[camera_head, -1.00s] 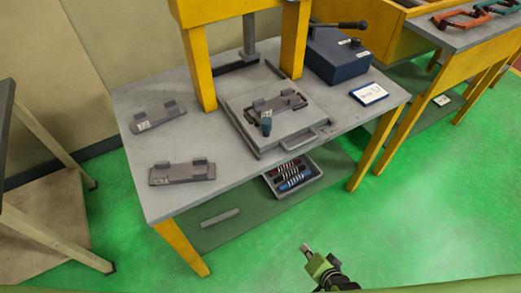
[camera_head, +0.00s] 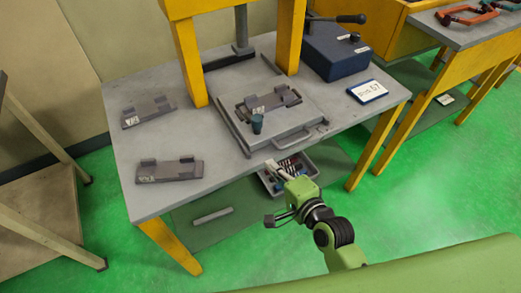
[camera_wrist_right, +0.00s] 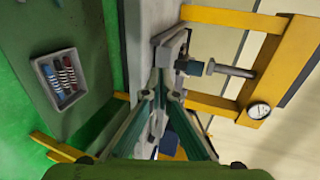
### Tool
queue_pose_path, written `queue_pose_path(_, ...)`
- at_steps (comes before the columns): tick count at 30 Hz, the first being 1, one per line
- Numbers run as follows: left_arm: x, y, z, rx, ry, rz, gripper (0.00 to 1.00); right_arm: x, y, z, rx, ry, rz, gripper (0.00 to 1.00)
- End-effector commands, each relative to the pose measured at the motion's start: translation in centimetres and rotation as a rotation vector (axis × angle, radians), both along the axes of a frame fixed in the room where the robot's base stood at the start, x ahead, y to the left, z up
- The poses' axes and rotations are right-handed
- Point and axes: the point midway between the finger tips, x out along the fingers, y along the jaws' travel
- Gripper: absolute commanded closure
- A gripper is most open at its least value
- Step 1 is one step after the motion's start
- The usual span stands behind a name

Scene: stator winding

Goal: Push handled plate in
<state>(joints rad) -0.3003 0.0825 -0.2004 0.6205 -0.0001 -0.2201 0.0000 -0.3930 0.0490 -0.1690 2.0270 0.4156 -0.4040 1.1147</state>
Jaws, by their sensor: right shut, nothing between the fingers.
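The handled plate (camera_head: 240,132) is a flat grey plate on the press table, with a bar handle (camera_head: 298,140) on its front edge. My right gripper (camera_head: 273,167) is shut and empty, in front of and below the plate's front edge, apparently apart from the handle. In the right wrist view, the closed fingertips (camera_wrist_right: 161,76) point towards the plate (camera_wrist_right: 172,48) and partly cover its front. My left gripper is not in view.
The yellow press frame (camera_head: 188,55) stands behind the plate. Two grey brackets (camera_head: 170,171) lie on the table's left. A blue box (camera_head: 337,58) with a lever and a label card (camera_head: 367,92) are at right. A tray (camera_head: 312,166) of rolls sits on the lower shelf.

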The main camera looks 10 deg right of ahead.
Motion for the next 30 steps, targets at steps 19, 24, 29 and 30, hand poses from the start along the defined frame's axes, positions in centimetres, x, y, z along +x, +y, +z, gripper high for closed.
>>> queue_pose_path(19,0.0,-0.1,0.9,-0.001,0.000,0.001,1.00,6.5,2.4,-1.0,-0.001,0.000,0.000,1.00)
queue_pose_path(24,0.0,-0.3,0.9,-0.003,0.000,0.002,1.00,6.5,2.4,-1.0,-0.001,0.000,0.000,1.00)
queue_pose_path(29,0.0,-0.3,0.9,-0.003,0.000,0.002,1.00,7.6,2.7,-0.9,0.001,-0.002,-0.002,1.00)
queue_pose_path(30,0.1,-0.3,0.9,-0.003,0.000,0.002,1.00,8.4,3.0,-0.9,0.001,-0.003,-0.002,1.00)
